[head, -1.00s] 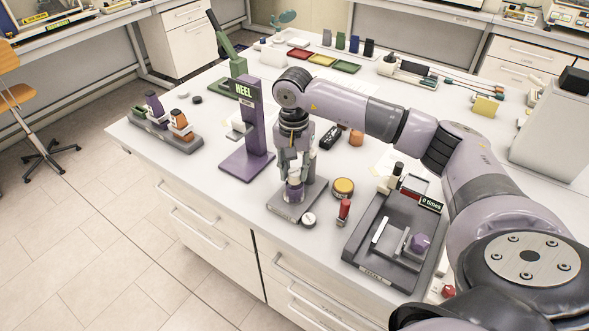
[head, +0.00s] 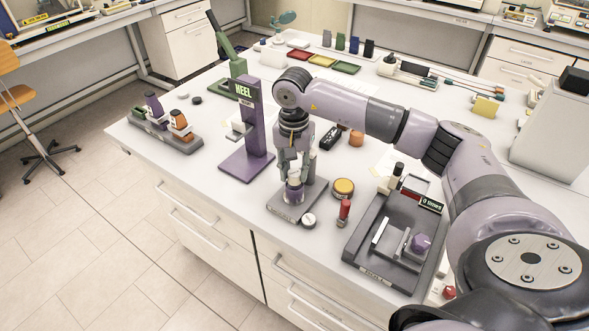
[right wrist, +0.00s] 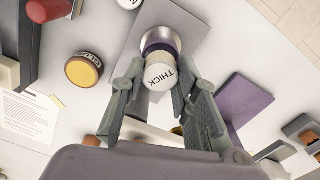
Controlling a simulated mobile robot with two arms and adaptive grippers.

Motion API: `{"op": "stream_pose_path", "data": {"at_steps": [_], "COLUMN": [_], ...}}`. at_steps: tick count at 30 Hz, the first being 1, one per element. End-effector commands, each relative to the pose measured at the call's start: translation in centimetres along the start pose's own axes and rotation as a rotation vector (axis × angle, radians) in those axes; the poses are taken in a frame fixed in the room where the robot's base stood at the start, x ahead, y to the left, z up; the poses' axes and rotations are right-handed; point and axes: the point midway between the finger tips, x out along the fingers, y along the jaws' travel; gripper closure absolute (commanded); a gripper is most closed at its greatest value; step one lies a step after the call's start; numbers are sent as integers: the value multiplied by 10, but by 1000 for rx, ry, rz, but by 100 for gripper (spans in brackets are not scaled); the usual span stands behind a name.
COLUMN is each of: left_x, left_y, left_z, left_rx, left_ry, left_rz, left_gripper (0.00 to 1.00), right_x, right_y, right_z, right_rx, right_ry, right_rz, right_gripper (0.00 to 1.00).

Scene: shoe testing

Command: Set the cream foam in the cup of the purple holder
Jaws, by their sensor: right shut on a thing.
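My right gripper (head: 294,168) points down over a small grey stand and is shut on the cream foam (head: 294,174). In the right wrist view, the foam (right wrist: 160,74) has a white top lettered THICK and lies between the fingertips (right wrist: 158,92). Just beyond it is a purple ring (right wrist: 157,46), on a round metal base (right wrist: 150,32). In the head view this purple piece (head: 293,186), likely the holder, stands upright on the stand. The foam and purple piece line up; whether the foam is seated in a cup is hidden. My left gripper is not in view.
A purple post marked HEEL (head: 253,120) stands left of the stand. A yellow-topped round tin (head: 343,187), a red cylinder (head: 345,208) and a grey tester (head: 395,240) stand to the right. A rack (head: 165,132) with purple and orange pieces is at far left.

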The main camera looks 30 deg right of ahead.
Motion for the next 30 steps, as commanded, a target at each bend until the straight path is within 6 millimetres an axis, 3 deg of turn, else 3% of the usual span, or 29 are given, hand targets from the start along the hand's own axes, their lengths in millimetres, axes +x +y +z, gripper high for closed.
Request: {"op": "stream_pose_path", "data": {"at_steps": [22,23,30], "left_x": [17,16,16], "left_y": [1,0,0], "left_z": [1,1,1], "left_rx": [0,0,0], "left_ry": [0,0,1], "left_rz": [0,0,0], "left_gripper": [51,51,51], "right_x": [19,18,18], "right_y": [0,0,0], "right_z": [0,0,0], "right_rx": [0,0,0], "right_ry": [0,0,0], "right_rz": [0,0,0], "right_gripper": [81,70,54]}}
